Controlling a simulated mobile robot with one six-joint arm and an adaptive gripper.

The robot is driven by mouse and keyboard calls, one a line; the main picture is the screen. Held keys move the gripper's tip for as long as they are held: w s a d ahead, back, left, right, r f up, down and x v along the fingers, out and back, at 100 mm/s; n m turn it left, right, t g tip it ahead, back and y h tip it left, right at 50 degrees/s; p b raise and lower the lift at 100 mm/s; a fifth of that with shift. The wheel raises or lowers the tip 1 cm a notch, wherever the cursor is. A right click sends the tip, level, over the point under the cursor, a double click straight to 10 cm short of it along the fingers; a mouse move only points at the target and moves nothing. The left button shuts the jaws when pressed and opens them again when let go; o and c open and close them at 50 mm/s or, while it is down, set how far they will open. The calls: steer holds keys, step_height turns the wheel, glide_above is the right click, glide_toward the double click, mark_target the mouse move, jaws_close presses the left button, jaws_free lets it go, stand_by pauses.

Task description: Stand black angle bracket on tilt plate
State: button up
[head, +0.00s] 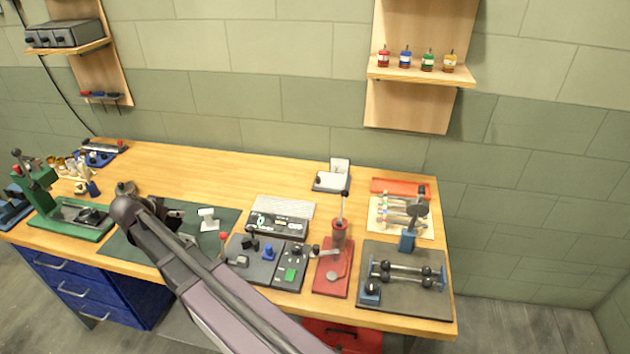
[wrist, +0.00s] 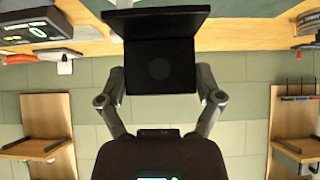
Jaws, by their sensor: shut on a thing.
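My gripper (wrist: 160,85) is shut on the black angle bracket (wrist: 160,62), one finger on each side. The bracket's broad face with a dark round mark is toward the wrist camera, and a flat leg crosses its top in that picture. In the head view my arm covers much of the area around the gripper, and I cannot make out the bracket clearly. A pale plate on a dark base (head: 324,184) stands at the back of the bench, with a white upright block on it. I cannot tell for sure that it is the tilt plate. The bracket appears clear of it.
A readout box (head: 277,226) with a pale top, grey fixture boards (head: 252,270), a red lever press (head: 333,270) and a dark rod stand (head: 400,290) fill the right half. A white bracket (head: 208,216) is on the green mat.

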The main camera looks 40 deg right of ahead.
steer(key=s, duration=1.6)
steer(key=shift+a, duration=0.25)
steer(key=shift+s, duration=0.1)
